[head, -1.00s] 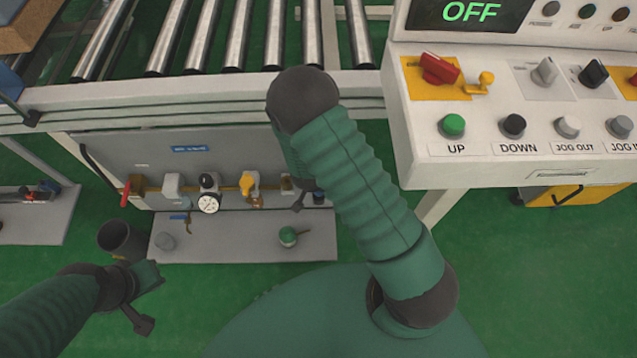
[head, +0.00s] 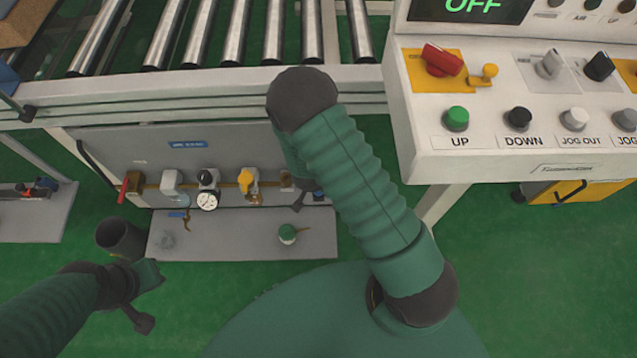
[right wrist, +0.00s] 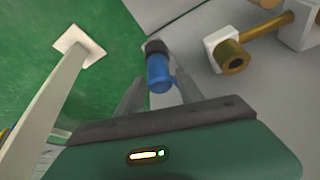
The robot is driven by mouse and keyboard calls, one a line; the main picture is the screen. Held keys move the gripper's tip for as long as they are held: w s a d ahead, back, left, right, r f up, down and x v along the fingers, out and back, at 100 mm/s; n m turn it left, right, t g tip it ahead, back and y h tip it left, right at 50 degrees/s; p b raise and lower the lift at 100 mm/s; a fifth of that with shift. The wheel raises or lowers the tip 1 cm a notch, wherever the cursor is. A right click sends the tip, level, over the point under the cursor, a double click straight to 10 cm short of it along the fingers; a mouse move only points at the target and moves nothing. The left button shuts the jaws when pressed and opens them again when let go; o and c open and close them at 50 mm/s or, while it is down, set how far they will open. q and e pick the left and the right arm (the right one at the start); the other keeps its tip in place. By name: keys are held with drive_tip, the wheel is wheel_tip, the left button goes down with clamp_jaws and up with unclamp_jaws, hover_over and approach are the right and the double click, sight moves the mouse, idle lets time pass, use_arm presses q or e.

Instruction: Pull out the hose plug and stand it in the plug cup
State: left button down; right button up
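The blue hose plug (right wrist: 158,72), with a dark end, sits between the two grey fingers of my right gripper (right wrist: 155,88) in the right wrist view. The fingers are apart, with a gap visible beside the plug, so no firm hold shows. In the head view a bit of blue (head: 318,197) shows at the panel's right end, beside my right gripper (head: 300,198), which is mostly behind my arm. A dark open cup (head: 120,238) stands left of the grey floor plate. I cannot tell whether it is the plug cup. My left gripper (head: 148,297) is near it; its fingers are unclear.
The grey panel (head: 150,150) carries a brass pipe, valves and a gauge (head: 207,199). A green-topped piece (head: 288,233) stands on the floor plate (head: 240,247). A roller conveyor (head: 240,40) is above, a control console (head: 520,160) at right. Green floor lies open at lower right.

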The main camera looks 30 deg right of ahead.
drive_tip(key=shift+o, duration=0.7)
drive_tip(key=p+v, duration=0.9)
drive_tip(key=v, duration=0.7)
drive_tip(key=shift+r, duration=0.35)
